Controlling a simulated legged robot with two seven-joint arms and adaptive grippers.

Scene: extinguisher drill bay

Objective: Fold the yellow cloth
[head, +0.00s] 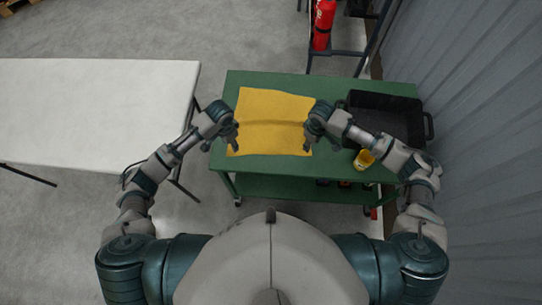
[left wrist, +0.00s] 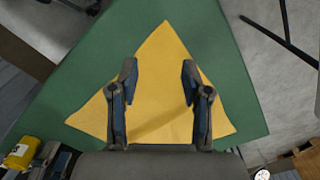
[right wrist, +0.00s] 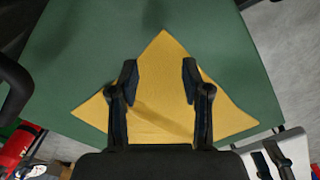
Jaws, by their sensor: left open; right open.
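The yellow cloth (head: 270,108) lies spread out on the green table (head: 228,88), roughly square, with a slight crease across its middle. My left gripper (head: 222,146) is open above the cloth's near left corner. In the left wrist view the cloth (left wrist: 160,100) shows between and beyond the open fingers (left wrist: 158,75), with one corner pointing away. My right gripper (head: 320,146) is open above the near right corner. In the right wrist view the cloth (right wrist: 160,100) lies below its empty, open fingers (right wrist: 159,75). I cannot tell whether any fingertip touches the cloth.
A black tray (head: 429,128) stands at the table's right, partly behind my right arm. A yellow cup (head: 363,159) stands near the front edge. A red extinguisher (head: 322,25) is beyond the table. A white table (head: 90,110) is at left, a corrugated wall (head: 480,110) at right.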

